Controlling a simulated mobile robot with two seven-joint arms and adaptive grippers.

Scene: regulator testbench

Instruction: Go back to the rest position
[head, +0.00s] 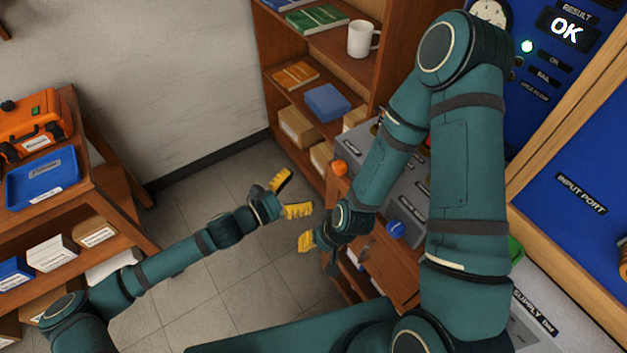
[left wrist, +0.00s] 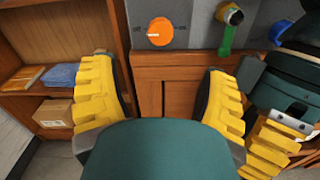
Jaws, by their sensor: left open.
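My left gripper (head: 299,190) is open and empty, with its yellow fingers apart, over the floor in front of the wooden bench. In the left wrist view its two fingers (left wrist: 161,92) stand wide apart with nothing between them. My right gripper (head: 320,248) is just below it in the head view, close to the bench front, with one yellow finger clearly showing. Its yellow finger pads also show at the right of the left wrist view (left wrist: 268,148). I cannot tell whether it is open.
The grey testbench panel (head: 410,207) carries an orange knob (head: 339,168) and a blue knob (head: 395,229). The result display (head: 566,29) reads OK, with a lit lamp (head: 527,46). A bookshelf (head: 390,35) stands behind; a side table (head: 90,168) stands left. Floor between is clear.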

